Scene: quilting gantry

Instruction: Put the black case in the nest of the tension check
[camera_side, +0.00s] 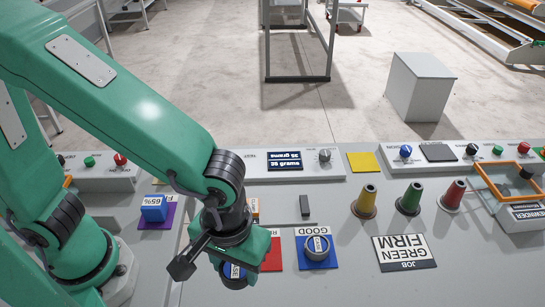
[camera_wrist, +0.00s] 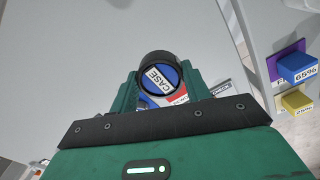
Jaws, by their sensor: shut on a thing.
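The black case (camera_wrist: 160,78) is a round dark piece with a blue face and a white "CASE" label. My gripper (camera_wrist: 158,84) is shut on it, with a green finger at each side. In the side view the case (camera_side: 233,278) hangs low under my gripper (camera_side: 236,262), left of the red pad; whether it touches the bench is not clear. The tension check panel (camera_side: 243,171) stands behind, with a display (camera_side: 285,161) reading in grams and a knob. I cannot clearly make out the nest; my arm hides part of this area.
A red pad (camera_side: 272,258) and a blue "GOOD" pad (camera_side: 318,263) with a round piece (camera_side: 317,246) lie to the right. Yellow (camera_side: 366,202), green (camera_side: 409,199) and red (camera_side: 453,196) cones stand further right. A blue "65%" block (camera_side: 153,208) sits on purple at left.

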